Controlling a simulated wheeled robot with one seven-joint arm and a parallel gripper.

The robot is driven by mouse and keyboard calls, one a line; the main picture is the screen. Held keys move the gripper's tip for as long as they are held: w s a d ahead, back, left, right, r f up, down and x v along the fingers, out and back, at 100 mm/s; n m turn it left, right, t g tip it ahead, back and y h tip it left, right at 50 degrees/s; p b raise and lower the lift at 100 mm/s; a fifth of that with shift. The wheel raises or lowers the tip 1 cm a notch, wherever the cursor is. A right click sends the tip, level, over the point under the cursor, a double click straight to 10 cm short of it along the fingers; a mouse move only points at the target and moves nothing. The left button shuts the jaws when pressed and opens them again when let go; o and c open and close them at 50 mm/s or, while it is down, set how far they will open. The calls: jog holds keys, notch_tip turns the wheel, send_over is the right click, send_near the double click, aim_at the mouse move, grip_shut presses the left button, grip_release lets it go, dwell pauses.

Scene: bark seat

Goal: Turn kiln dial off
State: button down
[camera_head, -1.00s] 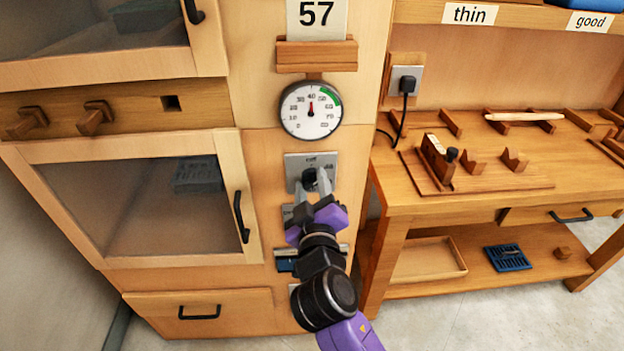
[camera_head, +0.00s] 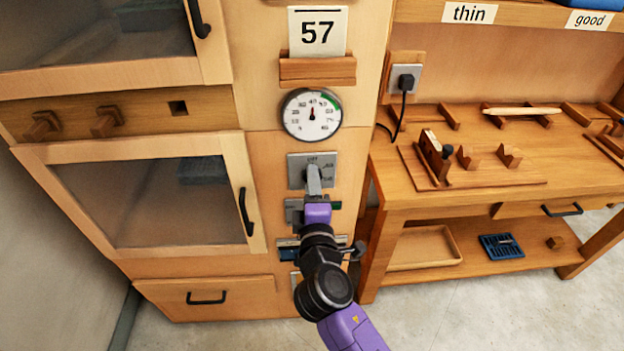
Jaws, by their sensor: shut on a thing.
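The kiln dial's grey plate (camera_head: 298,170) is on the wooden cabinet front below the round gauge. An "off" mark shows at the plate's top, with other small marks along its right side. My gripper (camera_head: 314,172) is at the middle of the plate, shut on the dial knob. The fingers are seen edge-on, one behind the other. They and the purple gripper body hide the knob, so I cannot tell where its pointer stands.
Above are the round gauge (camera_head: 312,115), its needle pointing roughly up, and a card reading 57 (camera_head: 317,32). A glass-doored chamber (camera_head: 150,200) is to the left. A workbench (camera_head: 470,195) with wooden tools is to the right. Another grey panel (camera_head: 293,212) sits just below the dial.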

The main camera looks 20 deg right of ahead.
jog(key=shift+n, duration=0.5)
jog(key=c, duration=0.8)
grip_release()
jog(key=shift+c, duration=0.2)
jog(key=v, duration=0.7)
jog(key=shift+s+a+b, duration=0.15)
jog(key=shift+s+b, duration=0.2)
jog(key=shift+b, duration=0.05)
